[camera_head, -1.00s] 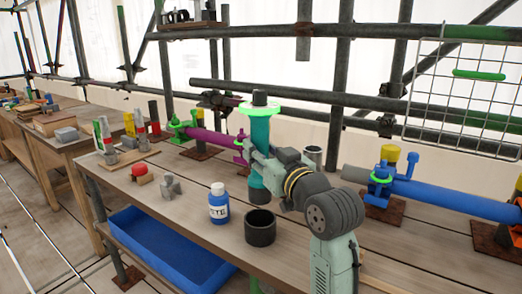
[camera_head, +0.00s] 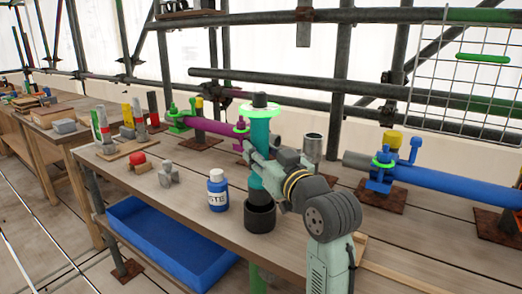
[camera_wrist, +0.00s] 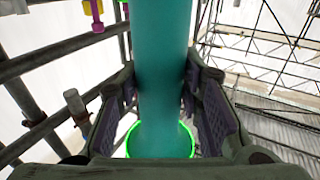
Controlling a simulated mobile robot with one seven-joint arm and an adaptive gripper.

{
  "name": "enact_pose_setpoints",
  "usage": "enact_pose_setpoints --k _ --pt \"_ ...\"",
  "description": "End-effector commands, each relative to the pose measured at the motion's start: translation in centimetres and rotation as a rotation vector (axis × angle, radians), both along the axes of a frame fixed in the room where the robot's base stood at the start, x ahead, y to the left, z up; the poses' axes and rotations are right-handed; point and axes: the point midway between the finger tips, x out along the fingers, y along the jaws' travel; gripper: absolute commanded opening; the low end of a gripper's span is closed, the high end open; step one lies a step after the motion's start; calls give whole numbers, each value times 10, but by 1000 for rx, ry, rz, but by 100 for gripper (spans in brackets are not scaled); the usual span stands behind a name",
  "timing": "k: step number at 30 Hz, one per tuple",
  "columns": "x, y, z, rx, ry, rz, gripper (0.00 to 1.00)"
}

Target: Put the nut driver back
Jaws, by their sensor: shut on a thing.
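The nut driver (camera_head: 261,132) is a teal upright cylinder with a dark top and a bright green ring near it. My gripper (camera_head: 254,153) is shut on its teal body, and in the wrist view my gripper (camera_wrist: 160,100) has one pad on each side of the nut driver (camera_wrist: 163,65). A black open cup (camera_head: 260,219) stands on the bench directly below.
A blue paste bottle (camera_head: 217,191) stands just left of the cup. A metal cup (camera_head: 311,147) is behind my arm. A purple pipe (camera_head: 212,126) and a blue pipe (camera_head: 450,195) lie at the back. A blue bin (camera_head: 160,240) is below the bench front.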

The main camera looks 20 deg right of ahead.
Motion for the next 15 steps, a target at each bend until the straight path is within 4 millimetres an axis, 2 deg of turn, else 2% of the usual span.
enact_pose_setpoints --k 15 --pt "-1 0 -33 0 -5 0 0"
